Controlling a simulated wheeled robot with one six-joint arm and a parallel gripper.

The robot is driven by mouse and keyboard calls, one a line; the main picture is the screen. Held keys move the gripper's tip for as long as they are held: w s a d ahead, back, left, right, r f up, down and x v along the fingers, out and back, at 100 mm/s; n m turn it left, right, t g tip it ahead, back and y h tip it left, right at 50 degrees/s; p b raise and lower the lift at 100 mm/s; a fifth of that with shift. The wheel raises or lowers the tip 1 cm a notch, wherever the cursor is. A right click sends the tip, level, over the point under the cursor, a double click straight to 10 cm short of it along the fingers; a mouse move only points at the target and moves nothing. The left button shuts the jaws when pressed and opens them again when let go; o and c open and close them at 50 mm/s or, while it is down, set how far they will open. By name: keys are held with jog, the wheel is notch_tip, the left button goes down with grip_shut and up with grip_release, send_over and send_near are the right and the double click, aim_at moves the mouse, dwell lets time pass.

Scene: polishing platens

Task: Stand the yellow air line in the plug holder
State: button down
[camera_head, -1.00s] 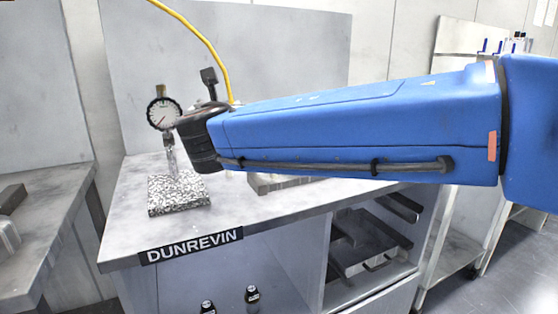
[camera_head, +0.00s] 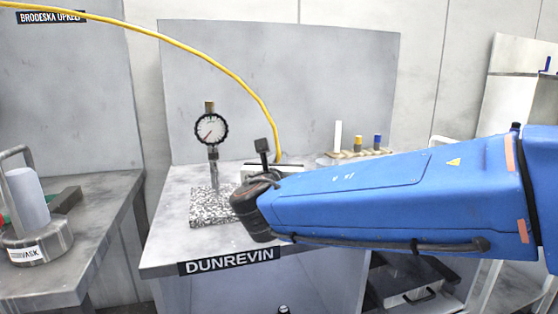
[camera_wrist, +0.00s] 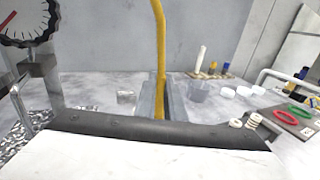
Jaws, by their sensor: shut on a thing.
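The yellow air line (camera_head: 235,75) arcs from the upper left down behind my wrist in the head view. In the wrist view, the yellow air line (camera_wrist: 159,50) runs down between the grey fingers of my gripper (camera_wrist: 161,95), which is shut on it. Its lower end is hidden by my gripper's body. A low tan rack (camera_head: 345,155) with upright white, yellow and blue pieces stands at the back right of the bench. It looks like the plug holder and also shows beyond my gripper to the right in the wrist view (camera_wrist: 208,75). My gripper is apart from it.
A dial gauge (camera_head: 211,130) stands on a speckled block (camera_head: 202,206), close left of my gripper. In the wrist view a clear cup (camera_wrist: 197,92), white discs (camera_wrist: 229,92) and a dark tray (camera_wrist: 283,118) with coloured rings lie right. A grey panel (camera_head: 290,80) backs the bench.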

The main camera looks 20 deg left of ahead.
jog(key=c, duration=1.8)
grip_release()
jog(key=shift+f, duration=0.1)
jog(key=shift+c, duration=0.2)
jog(key=v, duration=1.2)
